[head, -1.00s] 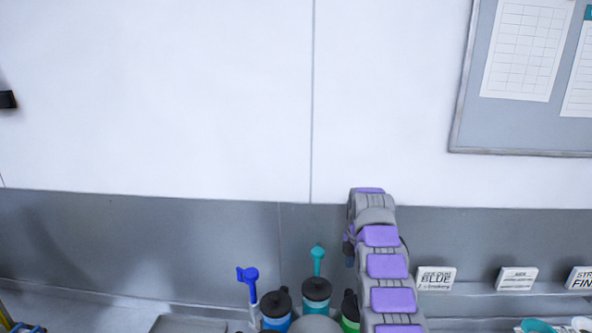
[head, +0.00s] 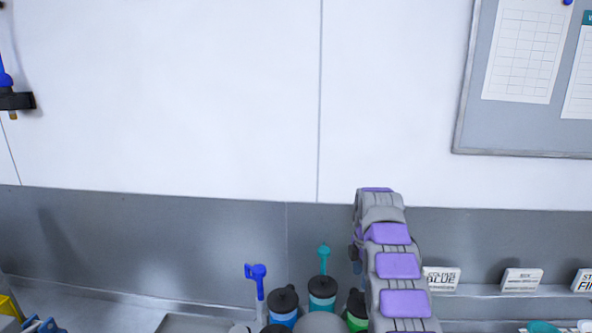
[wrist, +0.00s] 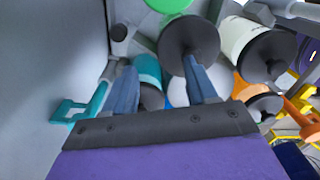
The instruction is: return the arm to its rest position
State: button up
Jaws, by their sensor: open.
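My arm (head: 397,266) reaches up and forward at the right of centre in the head view; its gripper end is not seen there. In the wrist view my gripper (wrist: 162,84) has its two blue-grey fingers apart, with nothing visibly held between them. Beyond them are a teal drum (wrist: 147,70) and a black-lidded drum (wrist: 188,45). A teal agitator handle (wrist: 70,110) is to their left. In the head view, a blue agitator (head: 257,275) and a teal agitator (head: 323,257) stand up by the drums.
Blue (head: 284,317), teal (head: 322,299) and green (head: 356,321) drums stand close together at the bottom. Label cards (head: 522,280) line a shelf at right. A white drum (wrist: 240,38) and orange parts (wrist: 262,92) lie right of the fingers.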

jog(key=shift+s+a+r+m+b, duration=0.2)
jog(key=shift+s+m+b, duration=0.1)
jog(key=shift+s, duration=0.1)
jog(key=s+a+f+m+b, duration=0.1)
jog(key=s+m+b, duration=0.3)
jog(key=s, duration=0.8)
jog(key=s+a+f+m+b, duration=0.2)
jog(key=s+m+b, duration=0.2)
jog(key=s, duration=0.8)
jog(key=s+a+f+m+g+b, duration=0.1)
jog(key=s+m+b, duration=0.4)
jog(key=s, duration=0.7)
jog(key=shift+a+f+m, duration=0.15)
jog(key=shift+m, duration=0.45)
jog(key=s+f+m+b, duration=0.2)
jog(key=s+f, duration=0.3)
jog(key=s, duration=0.3)
jog(key=s+f+m+b, duration=0.2)
jog(key=s+f, duration=0.3)
jog(key=s, duration=0.4)
jog(key=shift+s+a+f+m+g+b, duration=0.2)
jog(key=shift+s+a+m+g+b, duration=0.15)
jog(key=shift+m, duration=0.35)
